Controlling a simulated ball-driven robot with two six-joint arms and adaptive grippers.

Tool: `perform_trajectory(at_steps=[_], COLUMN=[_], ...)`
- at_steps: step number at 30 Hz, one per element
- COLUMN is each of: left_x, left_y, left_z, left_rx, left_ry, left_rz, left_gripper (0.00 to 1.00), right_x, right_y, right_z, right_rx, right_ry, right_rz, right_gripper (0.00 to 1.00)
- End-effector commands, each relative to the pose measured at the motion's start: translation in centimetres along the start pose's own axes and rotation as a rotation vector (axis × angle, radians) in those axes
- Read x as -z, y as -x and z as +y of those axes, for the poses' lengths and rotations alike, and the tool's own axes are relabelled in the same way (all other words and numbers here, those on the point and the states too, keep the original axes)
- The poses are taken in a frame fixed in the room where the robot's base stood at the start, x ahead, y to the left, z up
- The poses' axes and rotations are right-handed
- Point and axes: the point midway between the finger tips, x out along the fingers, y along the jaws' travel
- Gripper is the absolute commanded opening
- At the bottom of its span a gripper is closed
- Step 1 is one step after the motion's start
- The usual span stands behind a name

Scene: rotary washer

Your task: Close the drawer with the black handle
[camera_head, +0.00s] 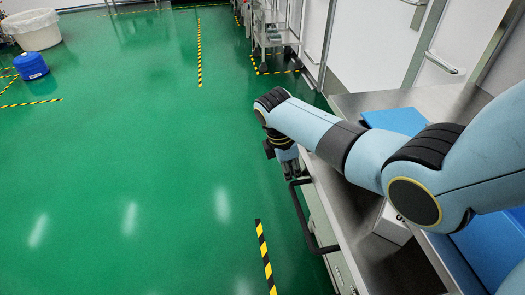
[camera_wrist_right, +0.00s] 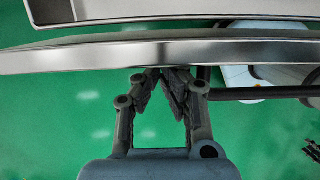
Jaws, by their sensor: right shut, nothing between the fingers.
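The black handle (camera_head: 300,215) is a bar on the front of the metal drawer (camera_head: 322,212), under the counter's edge in the head view. It also shows in the right wrist view (camera_wrist_right: 262,93), right of the fingers. My right gripper (camera_head: 292,172) is at the far end of the handle, pointing down close to the drawer front. In the wrist view its fingers (camera_wrist_right: 160,76) are shut and empty, with tips at a long metal edge (camera_wrist_right: 120,53). I cannot tell whether they touch it. How far the drawer stands out is unclear. My left gripper is out of view.
A steel counter (camera_head: 395,268) bears blue items (camera_head: 395,120) and a white box (camera_head: 391,224) beneath my right arm. A metal rack (camera_head: 273,35) stands at the back by white doors. The green floor (camera_head: 130,160) left of the counter is clear.

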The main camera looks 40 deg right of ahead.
Motion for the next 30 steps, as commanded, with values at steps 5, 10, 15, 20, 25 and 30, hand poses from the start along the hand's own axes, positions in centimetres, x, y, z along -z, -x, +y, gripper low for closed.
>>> perform_trajectory(at_steps=[5, 10, 15, 20, 25, 30], left_x=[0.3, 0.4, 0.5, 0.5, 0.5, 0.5], left_y=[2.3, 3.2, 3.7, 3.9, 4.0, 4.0], left_z=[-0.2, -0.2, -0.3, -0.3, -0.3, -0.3], left_rx=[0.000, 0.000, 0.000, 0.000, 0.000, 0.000], left_ry=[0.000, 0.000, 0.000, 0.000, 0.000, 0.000], left_rz=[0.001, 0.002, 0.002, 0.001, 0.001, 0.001], left_gripper=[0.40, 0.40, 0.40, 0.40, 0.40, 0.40], right_x=[-5.3, -9.2, -12.2, -14.0, -14.9, -15.2], right_y=[-0.9, -2.1, -3.0, -3.5, -3.8, -3.9], right_z=[0.0, -0.1, 0.0, 0.0, -0.1, 0.0], right_rx=[0.002, 0.003, 0.001, 0.001, 0.002, 0.001], right_ry=[-0.002, -0.001, -0.001, 0.000, 0.000, 0.001], right_rz=[-0.008, -0.007, -0.004, -0.003, -0.001, -0.002], right_gripper=[0.00, 0.00, 0.00, 0.00, 0.00, 0.00])
